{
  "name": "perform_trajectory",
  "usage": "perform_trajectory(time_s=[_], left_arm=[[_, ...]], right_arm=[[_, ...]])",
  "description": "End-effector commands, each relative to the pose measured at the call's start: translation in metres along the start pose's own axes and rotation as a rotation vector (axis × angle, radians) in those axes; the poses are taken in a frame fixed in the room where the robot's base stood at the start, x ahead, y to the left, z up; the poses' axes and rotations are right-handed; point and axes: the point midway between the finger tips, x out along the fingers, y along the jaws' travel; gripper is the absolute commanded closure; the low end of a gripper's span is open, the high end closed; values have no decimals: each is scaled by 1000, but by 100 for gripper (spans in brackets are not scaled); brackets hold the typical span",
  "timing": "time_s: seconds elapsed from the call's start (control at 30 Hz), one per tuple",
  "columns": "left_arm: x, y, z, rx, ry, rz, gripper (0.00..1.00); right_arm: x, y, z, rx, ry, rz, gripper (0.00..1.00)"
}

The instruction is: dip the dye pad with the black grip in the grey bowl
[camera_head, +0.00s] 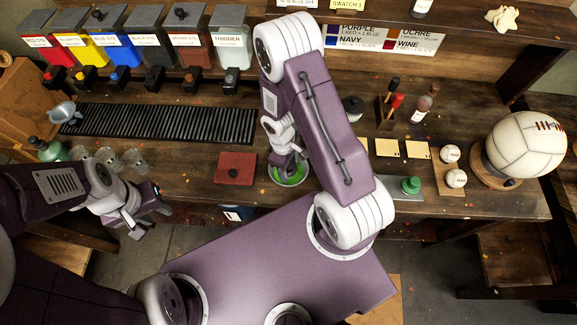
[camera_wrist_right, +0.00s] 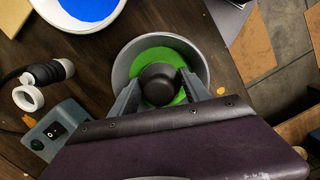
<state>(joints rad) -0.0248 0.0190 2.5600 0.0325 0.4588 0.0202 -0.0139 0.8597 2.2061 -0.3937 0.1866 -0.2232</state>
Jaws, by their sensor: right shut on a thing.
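The grey bowl (camera_head: 303,181) holds green dye and stands near the table's front edge. It also shows in the right wrist view (camera_wrist_right: 204,62). My right gripper (camera_head: 288,168) is over this bowl, with its fingers on both sides of the round black grip (camera_wrist_right: 159,84) of the dye pad. The grip is inside the bowl's rim as seen from above. The pad under the grip is hidden, so I cannot tell how deep it sits in the dye. My left gripper (camera_head: 148,216) is open and empty in front of the table's front edge at left.
A white bowl with blue dye (camera_wrist_right: 88,10) is close by. A dark red block (camera_head: 236,168) lies left of the grey bowl. A white ball (camera_head: 526,146) stands farther right. Dye bins line the back left.

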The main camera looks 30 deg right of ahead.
Motion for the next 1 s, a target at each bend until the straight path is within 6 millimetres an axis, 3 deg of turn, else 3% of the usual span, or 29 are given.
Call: perform_trajectory(time_s=[0.27,0.83,1.0], left_arm=[[-4,0,0,0,0,0,64],[-57,1,-6,0,0,0,64],[-63,1,-6,0,0,0,64]], right_arm=[[-4,0,0,0,0,0,77],[-60,0,8,0,-1,0,77],[-66,0,8,0,-1,0,77]])
